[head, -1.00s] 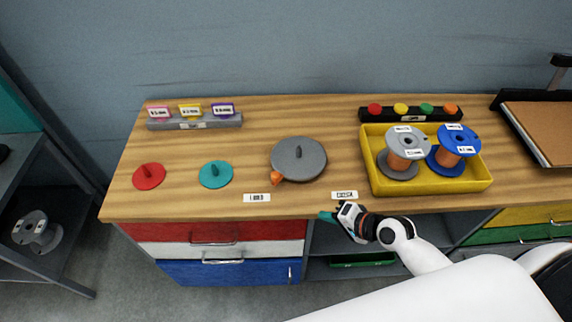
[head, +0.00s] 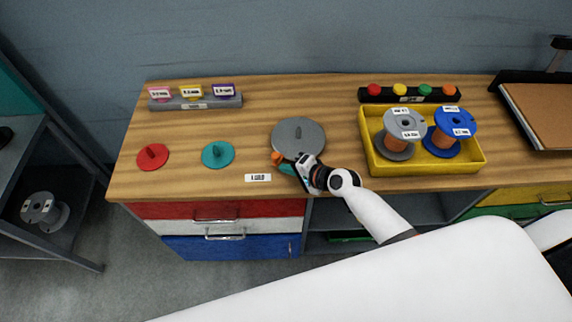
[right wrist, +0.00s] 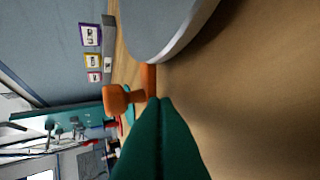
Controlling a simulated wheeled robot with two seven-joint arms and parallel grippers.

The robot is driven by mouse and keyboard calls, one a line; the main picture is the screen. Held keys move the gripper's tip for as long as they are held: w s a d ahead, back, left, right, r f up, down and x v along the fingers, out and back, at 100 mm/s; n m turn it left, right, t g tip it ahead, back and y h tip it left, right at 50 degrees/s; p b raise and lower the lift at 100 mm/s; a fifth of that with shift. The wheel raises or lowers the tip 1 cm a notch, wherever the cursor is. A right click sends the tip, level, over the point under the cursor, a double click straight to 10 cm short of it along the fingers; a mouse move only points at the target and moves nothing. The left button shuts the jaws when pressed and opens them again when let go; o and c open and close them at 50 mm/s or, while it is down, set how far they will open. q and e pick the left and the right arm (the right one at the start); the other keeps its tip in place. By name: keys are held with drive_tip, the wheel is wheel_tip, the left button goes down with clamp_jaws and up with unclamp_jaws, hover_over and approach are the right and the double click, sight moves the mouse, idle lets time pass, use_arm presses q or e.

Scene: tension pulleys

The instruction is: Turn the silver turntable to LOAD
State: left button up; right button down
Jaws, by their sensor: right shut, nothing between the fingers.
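The silver turntable (head: 298,134) is a flat grey disc on the wooden bench. Its orange handle (head: 277,158) sticks out at the front left, on the side of the white label (head: 257,178) that seems to read LOAD. My right gripper (head: 285,168) is shut and empty, its teal fingertips close beside the handle at the disc's front edge. In the right wrist view, the closed teal fingers (right wrist: 160,115) point at the handle (right wrist: 120,98) and the disc rim (right wrist: 185,40); I cannot tell whether they touch. My left gripper is out of view.
Teal (head: 217,155) and red (head: 152,157) discs lie to the left. A yellow tray (head: 428,169) with two spools stands right of the turntable. My right arm covers the bench spot where a second label lay. The bench's front left is clear.

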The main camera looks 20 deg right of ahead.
drive_tip(key=shift+w+a, duration=0.3)
drive_tip(key=shift+w, duration=0.05)
drive_tip(key=shift+w+a, duration=0.55)
drive_tip(key=shift+a, duration=0.1)
drive_tip(key=shift+s, duration=0.15)
